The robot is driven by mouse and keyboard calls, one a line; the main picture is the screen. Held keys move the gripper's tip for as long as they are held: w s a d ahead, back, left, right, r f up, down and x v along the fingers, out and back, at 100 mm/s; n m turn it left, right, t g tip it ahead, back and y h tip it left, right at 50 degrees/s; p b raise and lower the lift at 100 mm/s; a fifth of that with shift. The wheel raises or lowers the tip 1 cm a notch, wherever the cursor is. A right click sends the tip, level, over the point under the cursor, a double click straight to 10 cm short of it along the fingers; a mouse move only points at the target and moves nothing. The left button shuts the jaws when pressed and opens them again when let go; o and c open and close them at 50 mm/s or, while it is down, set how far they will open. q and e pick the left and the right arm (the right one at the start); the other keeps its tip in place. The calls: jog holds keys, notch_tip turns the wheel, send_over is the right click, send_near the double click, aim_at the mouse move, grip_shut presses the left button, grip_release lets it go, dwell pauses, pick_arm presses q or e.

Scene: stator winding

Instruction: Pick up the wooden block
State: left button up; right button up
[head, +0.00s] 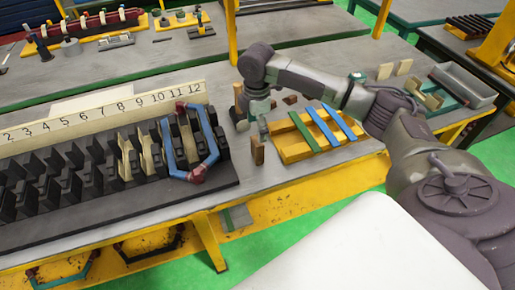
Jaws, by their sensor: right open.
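My right arm reaches in from the right, and its right gripper (252,122) points down over the grey table, its fingers apart. A brown wooden block (257,151) stands upright on the table just in front of the gripper, apart from its fingers as far as I can see. Other small wooden blocks lie close by: a tan one (238,92) behind and left of the gripper, and a reddish-brown one (290,99) to its right. I cannot tell which block the task means. My left gripper is not in view.
A yellow wooden rack (290,153) with blue and green strips is right of the gripper. A black slotted stator (70,190) with a numbered board (100,110) and a blue coil (208,133) is on the left. A grey tray (464,87) and pale blocks are at the right.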

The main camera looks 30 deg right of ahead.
aim_at(257, 142)
jog(key=f, duration=0.1)
jog(key=f+p, duration=0.1)
jog(key=f, duration=0.1)
jog(key=f+p, duration=0.1)
jog(key=f, duration=0.1)
jog(key=shift+s+a+f, duration=0.1)
jog(key=shift+s+f, duration=0.15)
jog(key=shift+s, duration=0.05)
jog(key=shift+f, duration=0.3)
grip_shut()
jog(key=shift+r, duration=0.15)
